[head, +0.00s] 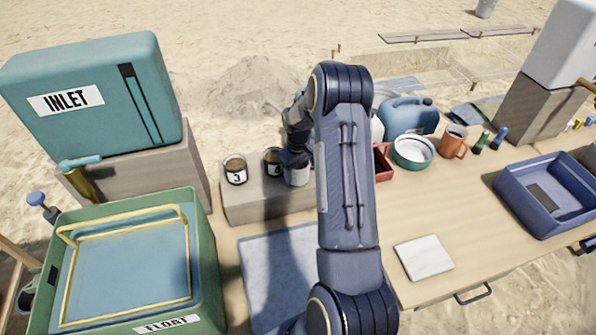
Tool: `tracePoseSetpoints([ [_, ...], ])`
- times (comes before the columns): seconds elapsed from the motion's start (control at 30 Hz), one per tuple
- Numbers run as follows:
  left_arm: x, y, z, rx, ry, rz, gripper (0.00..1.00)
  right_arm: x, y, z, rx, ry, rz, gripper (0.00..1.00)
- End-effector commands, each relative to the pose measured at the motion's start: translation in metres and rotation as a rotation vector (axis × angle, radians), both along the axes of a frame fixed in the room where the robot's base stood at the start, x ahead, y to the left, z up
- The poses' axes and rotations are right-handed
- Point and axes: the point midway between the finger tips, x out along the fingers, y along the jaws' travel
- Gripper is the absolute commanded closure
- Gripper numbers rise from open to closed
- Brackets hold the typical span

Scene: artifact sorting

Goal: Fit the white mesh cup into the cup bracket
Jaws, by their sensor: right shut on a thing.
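My right gripper (294,160) points down at the back of the table, just left of my raised forearm, and is shut on the white mesh cup (297,177). Only part of the cup shows below the dark jaws; its mesh is too small to make out. The cup is at the top of a tan block (255,205), to the right of two numbered cups. I cannot tell whether this block is the cup bracket, or whether the cup is seated in it or held just above. My arm hides the block's right end. My left gripper is not in view.
The cup marked 3 (235,170) and a second numbered cup (272,163) stand close left. A red tray (382,162), white-and-green bowl (413,152) and orange mug (453,142) are right of my arm. A green FLOAT tank (208,265) fills the left front.

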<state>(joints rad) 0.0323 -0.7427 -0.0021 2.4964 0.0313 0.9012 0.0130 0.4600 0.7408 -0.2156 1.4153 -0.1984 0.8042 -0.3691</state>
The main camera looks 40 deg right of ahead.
Motion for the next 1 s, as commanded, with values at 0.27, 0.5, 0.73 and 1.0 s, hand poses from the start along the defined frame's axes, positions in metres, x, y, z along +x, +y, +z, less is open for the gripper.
tracePoseSetpoints([
  [0.27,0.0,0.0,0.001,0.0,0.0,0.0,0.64,0.0,0.0,-0.006,0.0,-0.001,0.0,0.62],
  [0.5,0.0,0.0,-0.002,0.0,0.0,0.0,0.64,0.0,0.0,-0.009,0.0,0.0,0.0,0.31],
  [0.73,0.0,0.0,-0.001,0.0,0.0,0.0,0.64,0.0,0.0,-0.008,0.0,0.0,0.0,0.31],
  [1.0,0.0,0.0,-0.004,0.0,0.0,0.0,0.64,0.001,0.0,0.026,-0.003,-0.006,0.0,0.31],
])
